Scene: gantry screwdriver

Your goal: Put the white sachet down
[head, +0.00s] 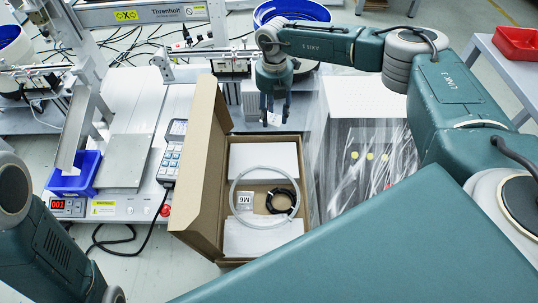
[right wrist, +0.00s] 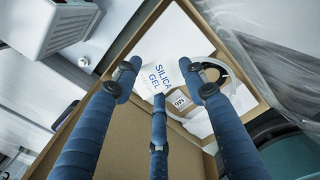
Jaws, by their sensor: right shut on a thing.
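The white sachet, printed SILICA GEL (right wrist: 154,72), is held between the blue fingers of my right gripper (right wrist: 168,82) in the right wrist view. In the head view my right gripper (head: 274,112) points down at the far end of the open cardboard box (head: 202,165), with a white bit of the sachet (head: 274,119) at its fingertips. The fingers hide part of the sachet in both views. The gripper appears to be above the box's far edge; the exact height is hard to tell. My left gripper is out of view.
In the box lie a clear tubing ring (head: 236,181), a black cable coil (head: 283,200) and a small bag marked M6 (head: 244,200). A keypad device (head: 172,150) stands left of the box; a plastic-wrapped block (head: 365,150) stands right.

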